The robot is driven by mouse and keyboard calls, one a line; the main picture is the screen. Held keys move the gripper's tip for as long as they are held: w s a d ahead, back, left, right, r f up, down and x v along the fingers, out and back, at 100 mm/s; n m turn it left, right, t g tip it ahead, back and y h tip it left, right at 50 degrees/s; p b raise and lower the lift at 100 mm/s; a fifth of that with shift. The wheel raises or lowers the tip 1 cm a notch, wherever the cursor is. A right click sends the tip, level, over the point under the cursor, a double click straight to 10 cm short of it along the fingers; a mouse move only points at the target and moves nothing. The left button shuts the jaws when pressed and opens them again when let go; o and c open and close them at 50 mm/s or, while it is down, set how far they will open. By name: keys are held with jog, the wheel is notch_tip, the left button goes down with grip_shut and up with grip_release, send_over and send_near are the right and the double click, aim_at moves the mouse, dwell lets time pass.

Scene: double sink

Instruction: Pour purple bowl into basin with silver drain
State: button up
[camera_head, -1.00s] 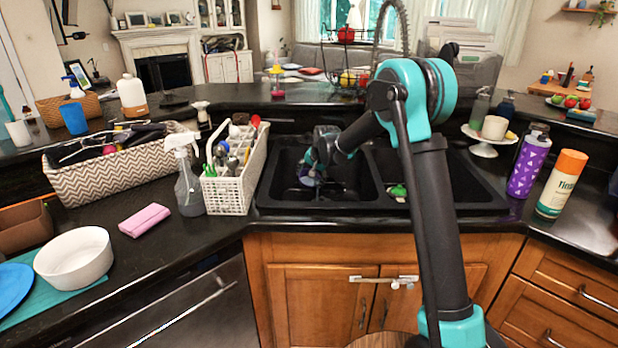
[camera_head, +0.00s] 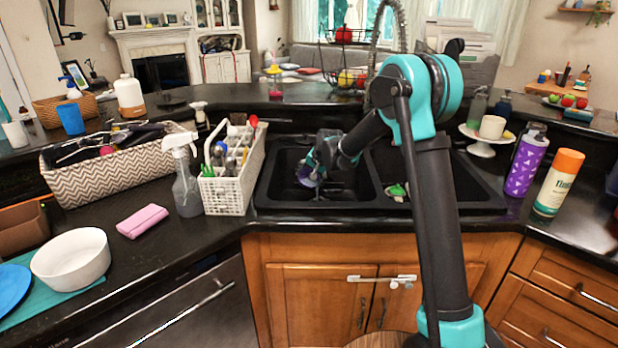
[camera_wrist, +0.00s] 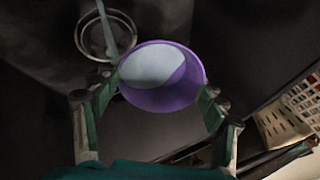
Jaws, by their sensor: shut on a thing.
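The purple bowl (camera_wrist: 190,92) is between the two fingers of my gripper (camera_wrist: 160,90), which is shut on it. In the wrist view the bowl's opening faces the camera and pale blue-white shows inside; I cannot tell whether that is contents. In the head view the bowl (camera_head: 307,178) is small, tilted and low over the left basin (camera_head: 268,187), with my gripper (camera_head: 313,168) at it. A round silver drain (camera_wrist: 82,40) lies beyond the bowl in the wrist view, with a pale strip across it that I cannot identify. The drain is hidden in the head view.
The right basin (camera_head: 448,190) holds a green object (camera_head: 397,190). A white caddy (camera_head: 228,190) and a spray bottle (camera_head: 187,190) stand left of the sink. A purple bottle (camera_head: 525,165) and an orange-capped canister (camera_head: 558,185) stand at the right. The tall faucet (camera_head: 392,30) rises behind.

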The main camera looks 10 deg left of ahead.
jog(key=shift+s+d+r+t+y, duration=0.25)
jog(key=shift+s+d+t+y, duration=0.15)
jog(key=shift+s+d+y, duration=0.25)
jog(key=shift+d, duration=0.1)
dwell(0.4)
jog(key=shift+s+d+r+t+y, duration=0.15)
jog(key=shift+d+t+y, duration=0.1)
jog(key=shift+t+y, duration=0.15)
jog(key=shift+r, duration=0.1)
jog(key=shift+d, duration=0.1)
dwell(0.4)
jog(key=shift+s+d+r+t+y, duration=0.2)
jog(key=shift+t+y, duration=0.55)
jog(key=shift+t, duration=0.05)
jog(key=shift+s+d+r+m+t+y, duration=0.2)
jog(key=shift+m+t+y, duration=0.1)
jog(key=shift+t+y, duration=0.25)
